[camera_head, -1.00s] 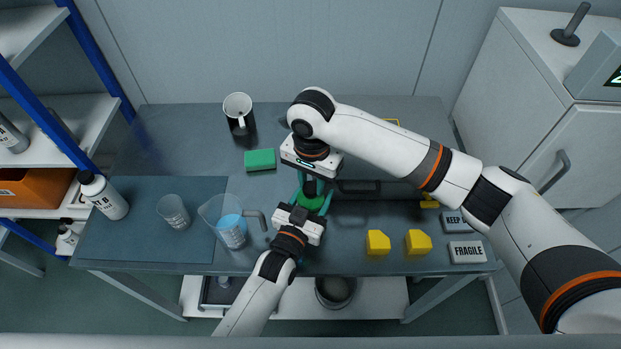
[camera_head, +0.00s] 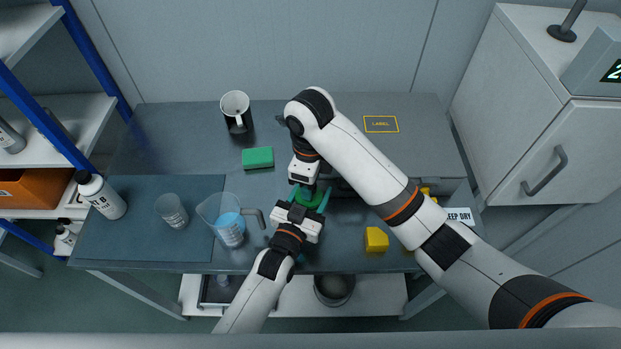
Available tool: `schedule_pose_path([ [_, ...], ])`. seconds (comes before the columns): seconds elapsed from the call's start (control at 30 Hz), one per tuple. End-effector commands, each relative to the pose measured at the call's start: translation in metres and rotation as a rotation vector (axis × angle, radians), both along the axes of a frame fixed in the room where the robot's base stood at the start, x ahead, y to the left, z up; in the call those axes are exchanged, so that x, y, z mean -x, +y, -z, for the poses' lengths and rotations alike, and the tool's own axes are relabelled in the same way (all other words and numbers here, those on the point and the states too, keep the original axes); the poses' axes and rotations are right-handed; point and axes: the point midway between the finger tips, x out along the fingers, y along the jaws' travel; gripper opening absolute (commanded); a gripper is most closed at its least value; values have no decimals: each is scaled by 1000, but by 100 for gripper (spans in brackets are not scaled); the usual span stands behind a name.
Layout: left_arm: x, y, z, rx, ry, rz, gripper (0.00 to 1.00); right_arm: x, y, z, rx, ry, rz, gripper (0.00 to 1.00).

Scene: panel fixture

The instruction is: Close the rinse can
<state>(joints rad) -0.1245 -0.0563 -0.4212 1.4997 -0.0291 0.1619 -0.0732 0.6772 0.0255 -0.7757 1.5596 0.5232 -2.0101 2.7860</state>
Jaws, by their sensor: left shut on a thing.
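A green round top (camera_head: 312,198), which looks like the lid of the rinse can, shows between my two grippers at the middle of the table. The can's body is mostly hidden by the grippers. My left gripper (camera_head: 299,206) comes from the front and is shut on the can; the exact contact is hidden.
A measuring jug (camera_head: 230,228) with blue liquid and a clear cup (camera_head: 172,210) stand left. A yellow block (camera_head: 376,239) lies right. A label outline (camera_head: 381,124) marks clear table at back right.

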Motion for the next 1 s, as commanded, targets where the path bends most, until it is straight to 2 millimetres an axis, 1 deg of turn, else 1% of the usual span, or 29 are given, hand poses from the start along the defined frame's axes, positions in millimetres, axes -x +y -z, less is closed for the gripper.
schedule_pose_path([
  [0.3, 0, 0, 0, 1, 0, 0, 0, 0, 0, -1, 0, -1, -2, 51],
  [0.37, 0, 0, 0, 1, 0, 0, 0, -1, 0, -5, 1, -5, -2, 51],
  [0.6, 0, 0, 0, 1, 0, 0, 0, -2, -1, -36, 2, -6, -2, 51],
  [0.7, 0, 0, 0, 1, 0, 0, 0, -1, 0, -43, 2, -3, -2, 51],
  [0.97, 0, 0, 0, 1, 0, 0, 0, 0, 0, -45, 1, 1, -2, 51],
  [1.0, 0, 0, 0, 1, 0, 0, 0, 0, 0, -45, 1, 1, -2, 48],
])
